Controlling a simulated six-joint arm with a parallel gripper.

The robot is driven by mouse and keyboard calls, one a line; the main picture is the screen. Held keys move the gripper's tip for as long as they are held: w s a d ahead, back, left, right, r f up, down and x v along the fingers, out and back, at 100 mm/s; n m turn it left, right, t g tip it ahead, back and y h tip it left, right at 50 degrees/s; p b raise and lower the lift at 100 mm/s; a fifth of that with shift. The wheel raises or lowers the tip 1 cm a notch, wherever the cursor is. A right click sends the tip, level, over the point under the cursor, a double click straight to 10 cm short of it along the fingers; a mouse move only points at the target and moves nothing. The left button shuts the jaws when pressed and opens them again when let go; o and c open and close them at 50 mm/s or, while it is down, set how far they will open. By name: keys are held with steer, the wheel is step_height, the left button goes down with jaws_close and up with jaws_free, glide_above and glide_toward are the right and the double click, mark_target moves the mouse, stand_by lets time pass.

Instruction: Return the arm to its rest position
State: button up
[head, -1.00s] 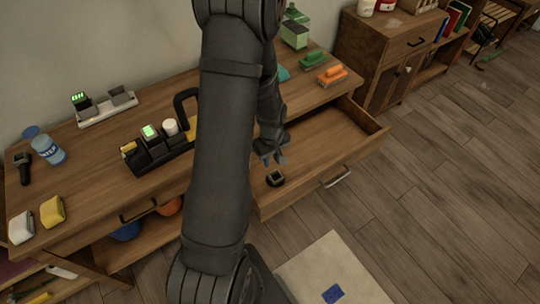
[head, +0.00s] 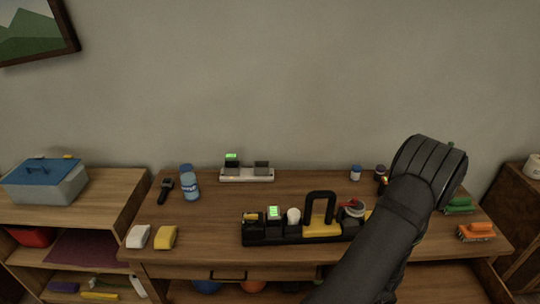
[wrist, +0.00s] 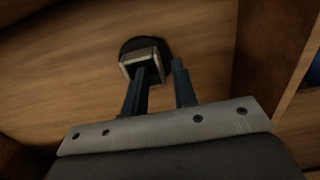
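My gripper (wrist: 160,70) shows in the wrist view with its two dark fingers apart and nothing seen between them. It points toward a small dark object with a pale square rim (wrist: 140,58) lying on a wooden surface (wrist: 75,60), which looks like the drawer floor. The left finger overlaps this object in the picture; I cannot tell whether they touch. In the head view my arm reaches up at the lower right, and the gripper is out of sight there. The open drawer is not seen in the head view now.
The wooden desk (head: 205,235) holds a black caddy (head: 290,236), a charging strip (head: 247,175), a blue bottle (head: 190,187), and white (head: 138,237) and yellow (head: 166,237) blocks. An orange-topped brush (head: 476,231) lies at the right. Wooden drawer walls (wrist: 262,55) flank my gripper.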

steer(key=shift+f, duration=0.7)
steer(key=shift+r, duration=0.1)
